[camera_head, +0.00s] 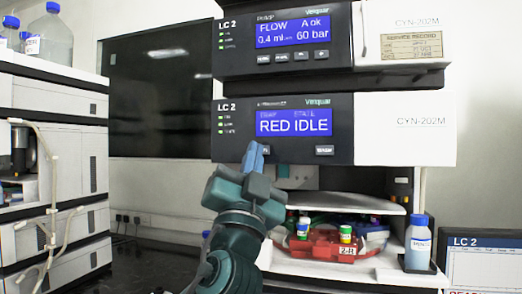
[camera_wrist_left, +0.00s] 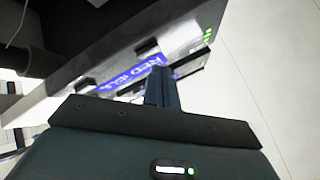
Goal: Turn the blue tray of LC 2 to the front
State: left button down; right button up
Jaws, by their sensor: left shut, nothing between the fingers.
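The LC 2 stack stands in the middle of the head view. Its lower module (camera_head: 400,125) has a blue display (camera_head: 298,128) whose large line reads "RED IDLE"; the small line above it is hard to read. In the open bay below, a red tray (camera_head: 322,249) marked "2-R" faces the front with capped vials. Some blue shows behind it, mostly hidden. My left gripper (camera_head: 254,152) is shut and empty, fingertips up at the lower edge of the module's front panel, just below the display. The left wrist view shows its fingers (camera_wrist_left: 160,75) by the display (camera_wrist_left: 145,75); contact cannot be told.
A pump module (camera_head: 400,40) sits above. A blue-capped bottle (camera_head: 418,243) stands right of the bay, beside a monitor (camera_head: 475,262) labelled LC 2. Another instrument stack (camera_head: 55,180) stands at left. A dark panel (camera_head: 155,90) is on the wall behind.

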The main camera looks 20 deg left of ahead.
pick_arm(q)
jog(key=shift+w, duration=0.1)
dwell(0.7)
jog(key=shift+w+b, duration=0.3)
jog(key=shift+w, duration=0.05)
jog(key=shift+w, duration=0.4)
dwell(0.6)
jog(key=shift+s, duration=0.85)
jog(key=shift+s+a, duration=0.1)
jog(key=shift+s, duration=2.4)
